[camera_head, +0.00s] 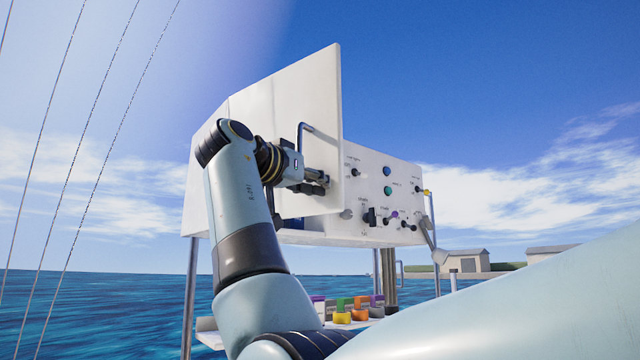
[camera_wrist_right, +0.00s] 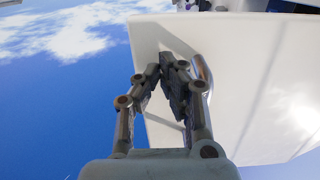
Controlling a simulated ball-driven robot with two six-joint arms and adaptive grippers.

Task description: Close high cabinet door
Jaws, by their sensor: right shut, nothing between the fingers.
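The high cabinet door (camera_head: 308,95) is a white flat panel standing open, swung out from the white cabinet (camera_head: 375,215). A metal bar handle (camera_head: 300,138) is on the face toward me. My right gripper (camera_head: 322,184) is in front of that face, just below and beside the handle. In the right wrist view its fingers (camera_wrist_right: 168,65) are shut with nothing between them. The door (camera_wrist_right: 250,80) is behind the fingertips and the handle (camera_wrist_right: 202,75) is close to their right. I cannot tell whether the fingertips touch the door. My left gripper is not in view.
A control panel (camera_head: 390,190) with knobs and coloured buttons is right of the door. A lower shelf (camera_head: 208,335) holds several coloured items (camera_head: 350,310). Metal posts (camera_head: 190,290) support the cabinet. Open sky is left of the door.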

